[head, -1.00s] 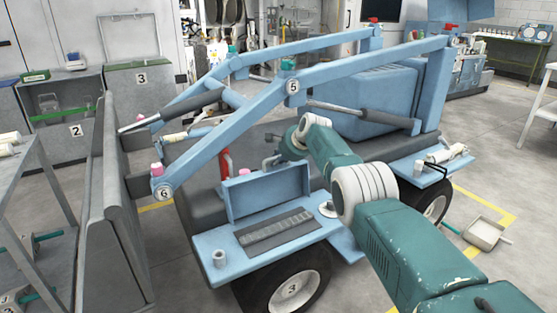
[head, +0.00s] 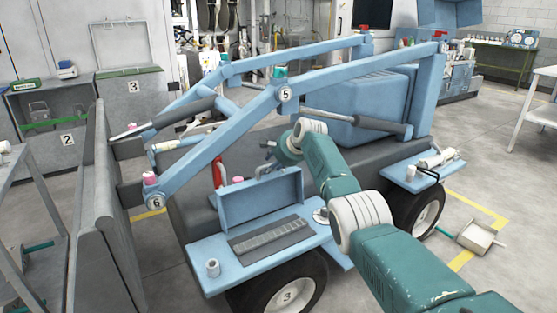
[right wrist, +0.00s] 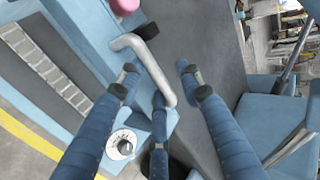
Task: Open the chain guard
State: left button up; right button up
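The chain guard (head: 260,196) is a blue panel standing upright behind a flat chain (head: 272,236) in the blue side step. A bent grey handle (head: 277,166) shows above its rear edge. In the right wrist view the handle (right wrist: 152,65) curves between my right gripper's dark blue fingers (right wrist: 162,88), and the guard (right wrist: 82,40) shows edge-on beside the exposed chain (right wrist: 45,65). The fingers are spread and look open around the handle's end; contact is unclear. In the head view the right gripper (head: 272,150) is small and partly hidden by its wrist. My left gripper is out of view.
Blue lift arms (head: 225,150) rise above the grey cart deck, with a red-handled item (head: 218,174) near the guard. A white dial (right wrist: 121,145) sits beside the step. A grey panel (head: 103,215) stands at left. A tray (head: 481,236) lies on the floor at right.

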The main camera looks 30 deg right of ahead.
jog(key=shift+s+r, duration=0.3)
jog(key=shift+r, duration=0.05)
jog(key=shift+v, duration=2.6)
jog(key=shift+f, duration=0.1)
